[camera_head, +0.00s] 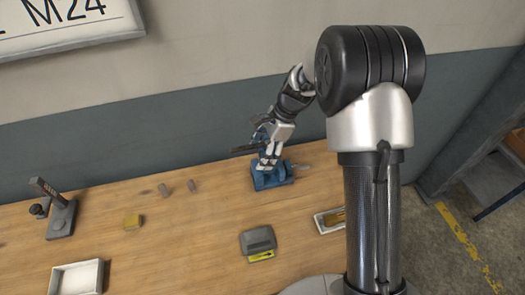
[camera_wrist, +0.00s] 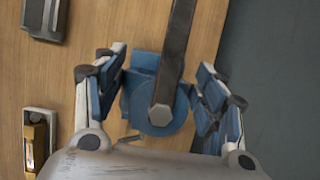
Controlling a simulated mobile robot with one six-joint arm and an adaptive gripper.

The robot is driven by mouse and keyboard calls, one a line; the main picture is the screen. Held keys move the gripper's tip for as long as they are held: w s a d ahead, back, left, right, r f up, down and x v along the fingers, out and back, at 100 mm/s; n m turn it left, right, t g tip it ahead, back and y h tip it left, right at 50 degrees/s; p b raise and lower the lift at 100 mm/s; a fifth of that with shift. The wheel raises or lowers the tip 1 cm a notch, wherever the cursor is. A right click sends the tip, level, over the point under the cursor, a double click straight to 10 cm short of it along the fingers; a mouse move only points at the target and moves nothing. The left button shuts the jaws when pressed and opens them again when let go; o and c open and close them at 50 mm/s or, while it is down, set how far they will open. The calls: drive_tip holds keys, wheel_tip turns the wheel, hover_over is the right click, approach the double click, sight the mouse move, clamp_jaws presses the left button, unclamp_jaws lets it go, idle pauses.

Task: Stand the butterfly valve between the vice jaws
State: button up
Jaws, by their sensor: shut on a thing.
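The butterfly valve has a round blue body with a long dark lever (camera_wrist: 165,108). In the wrist view the body lies between the two fingers of my gripper (camera_wrist: 162,80), and the lever runs toward the top edge. My gripper is shut on the valve. In the head view my gripper (camera_head: 268,158) is over the blue vice (camera_head: 284,178) at the back of the bench, with the dark lever (camera_head: 245,149) sticking out to the left. The gripper covers the vice jaws, so I cannot tell whether the valve is between them or above them.
The wooden bench (camera_head: 180,245) has a wall behind it. A grey box with a yellow label (camera_head: 258,242) and a small tray with a brass piece (camera_head: 330,220) stand in front of the vice.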

drive_tip(key=shift+f, duration=0.35)
drive_tip(key=o, duration=1.6)
